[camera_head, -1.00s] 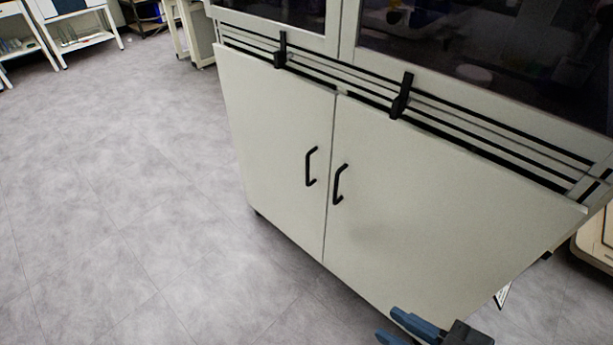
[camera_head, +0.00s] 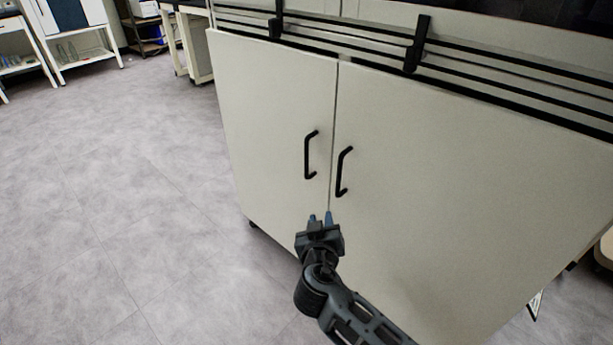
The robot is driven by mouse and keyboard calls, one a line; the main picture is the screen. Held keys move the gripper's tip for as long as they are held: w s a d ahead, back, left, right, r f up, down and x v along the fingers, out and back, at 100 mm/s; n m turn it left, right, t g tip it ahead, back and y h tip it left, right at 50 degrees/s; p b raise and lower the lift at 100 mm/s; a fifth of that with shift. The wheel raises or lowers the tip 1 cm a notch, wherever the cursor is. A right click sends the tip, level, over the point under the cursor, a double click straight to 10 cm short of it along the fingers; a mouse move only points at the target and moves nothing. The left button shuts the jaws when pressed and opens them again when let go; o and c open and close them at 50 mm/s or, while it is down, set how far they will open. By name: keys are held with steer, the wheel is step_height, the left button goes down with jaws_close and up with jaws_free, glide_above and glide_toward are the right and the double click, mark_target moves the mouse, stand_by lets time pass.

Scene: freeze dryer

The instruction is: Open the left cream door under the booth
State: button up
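The left cream door (camera_head: 262,120) under the booth is closed, flush beside the right cream door (camera_head: 440,180). Its black bar handle (camera_head: 308,156) stands upright near the seam between the doors. The right door's similar black handle (camera_head: 342,172) is just across the seam. My gripper (camera_head: 321,219) is in front of the doors, below the two handles and near the seam. No part of either handle is hidden.
Black rails with two dark latches (camera_head: 417,44) run above the doors. Open grey floor (camera_head: 120,200) lies left of the cabinet. White tables and shelves (camera_head: 75,40) stand at the back left.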

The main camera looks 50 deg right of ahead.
mark_target(306, 163)
steer(key=w+r+m+g+h+b, duration=0.65)
steer(key=w+m, duration=0.25)
steer(key=w, duration=0.2)
steer(key=shift+t, duration=0.45)
steer(key=x, duration=0.8)
steer(key=shift+d+r, duration=0.1)
steer(key=shift+c, duration=0.2)
jaws_close()
steer(key=shift+s, duration=0.1)
